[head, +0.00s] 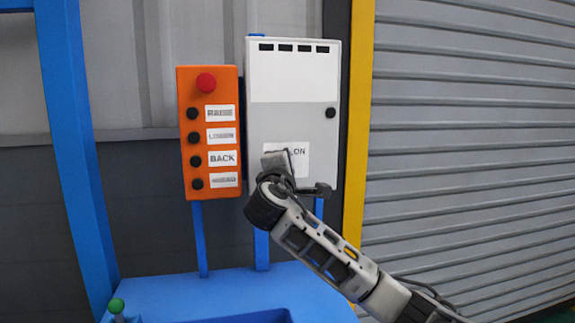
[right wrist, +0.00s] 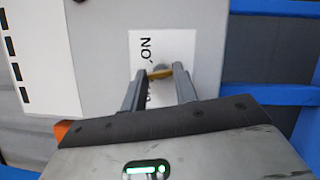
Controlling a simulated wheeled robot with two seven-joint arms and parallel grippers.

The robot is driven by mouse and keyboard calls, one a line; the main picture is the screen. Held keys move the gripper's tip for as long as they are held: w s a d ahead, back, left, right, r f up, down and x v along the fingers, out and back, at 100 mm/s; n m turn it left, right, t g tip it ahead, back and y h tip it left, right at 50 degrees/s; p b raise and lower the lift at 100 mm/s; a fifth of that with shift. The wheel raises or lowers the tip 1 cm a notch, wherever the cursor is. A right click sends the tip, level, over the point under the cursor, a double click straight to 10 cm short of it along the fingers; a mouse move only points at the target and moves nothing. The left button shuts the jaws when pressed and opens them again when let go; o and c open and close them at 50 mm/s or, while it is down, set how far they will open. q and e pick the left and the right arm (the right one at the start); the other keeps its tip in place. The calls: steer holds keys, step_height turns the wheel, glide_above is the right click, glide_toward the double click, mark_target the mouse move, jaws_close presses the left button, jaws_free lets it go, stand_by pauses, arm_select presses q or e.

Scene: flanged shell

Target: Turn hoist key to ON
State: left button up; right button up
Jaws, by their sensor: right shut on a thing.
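The hoist key (right wrist: 158,74) is a small yellow-brown bar on a round grey lock (right wrist: 160,65) in the right wrist view. It sits on a white label (right wrist: 146,42) that reads "ON". My right gripper (right wrist: 161,76) has its two fingers on either side of the key and is shut on it. The key lies nearly crosswise between the fingertips. In the head view my right gripper covers the key and part of the label (head: 300,160) on the grey cabinet (head: 290,118). My left gripper is not in view.
An orange control box (head: 209,132) with a red button (head: 206,82) and several black buttons stands left of the cabinet. A black knob (head: 330,113) is on the cabinet's right side. A yellow post (head: 357,120) and a grey shutter (head: 470,150) are to the right.

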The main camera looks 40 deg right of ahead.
arm_select(q)
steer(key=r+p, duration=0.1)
steer(key=p, duration=0.2)
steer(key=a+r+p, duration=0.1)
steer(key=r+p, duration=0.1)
steer(key=p, duration=0.1)
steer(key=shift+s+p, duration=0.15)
steer(key=shift+p, duration=0.15)
arm_select(e)
steer(key=m+y, duration=0.1)
steer(key=m, duration=0.2)
steer(key=m+g+y, duration=0.1)
steer(key=m, duration=0.2)
steer(key=m+y, duration=0.2)
steer(key=m, duration=0.1)
steer(key=shift+r, duration=0.4)
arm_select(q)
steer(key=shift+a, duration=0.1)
arm_select(e)
steer(key=shift+m+g, duration=0.3)
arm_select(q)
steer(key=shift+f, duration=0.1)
arm_select(e)
steer(key=o, duration=1)
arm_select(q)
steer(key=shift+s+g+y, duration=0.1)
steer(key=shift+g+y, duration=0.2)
arm_select(e)
steer(key=shift+s, duration=0.1)
